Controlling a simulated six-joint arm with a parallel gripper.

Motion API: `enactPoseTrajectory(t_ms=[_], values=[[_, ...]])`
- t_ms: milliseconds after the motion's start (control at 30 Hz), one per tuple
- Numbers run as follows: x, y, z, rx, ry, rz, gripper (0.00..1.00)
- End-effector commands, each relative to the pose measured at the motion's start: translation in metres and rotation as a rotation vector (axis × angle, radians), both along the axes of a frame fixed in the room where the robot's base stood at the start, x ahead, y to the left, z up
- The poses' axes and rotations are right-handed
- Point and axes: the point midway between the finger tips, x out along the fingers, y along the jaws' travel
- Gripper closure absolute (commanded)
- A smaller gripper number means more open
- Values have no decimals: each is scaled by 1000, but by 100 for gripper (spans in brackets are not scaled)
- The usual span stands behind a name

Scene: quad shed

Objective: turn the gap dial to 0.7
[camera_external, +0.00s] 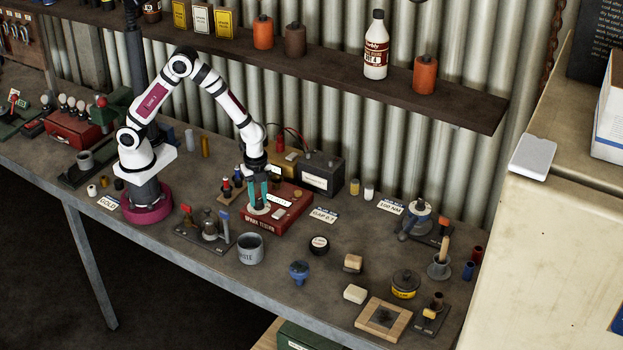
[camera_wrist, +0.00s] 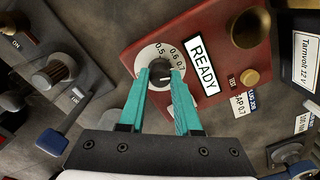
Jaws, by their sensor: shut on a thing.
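The red spark tester box (camera_external: 285,212) stands on the bench near the middle. The wrist view shows its red top (camera_wrist: 225,72), with a white READY label (camera_wrist: 203,64). The black gap dial (camera_wrist: 160,73) sits on a pale round scale plate (camera_wrist: 146,55) marked 0.5, 0.6 and 0.7. My gripper (camera_external: 258,208) points down at the box. In the wrist view my teal fingers (camera_wrist: 160,76) are shut on the dial, one on each side. The dial's pointer is too small to read surely. A card (camera_external: 323,216) beside the box reads GAP 0.7.
A grey waste tin (camera_external: 250,249) stands in front of the box. A stand with a blue-handled lever (camera_external: 208,230) is close on the left. A dark battery (camera_external: 320,174) stands behind.

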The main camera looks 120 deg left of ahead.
Motion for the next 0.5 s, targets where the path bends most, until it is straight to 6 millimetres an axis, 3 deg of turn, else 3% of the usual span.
enactPoseTrajectory(t_ms=[300,333,467,500], values=[[0,0,1,1,1,-1,100],[0,0,1,1,1,-1,63],[0,0,0,1,1,-1,39],[0,0,0,1,1,0,38]])
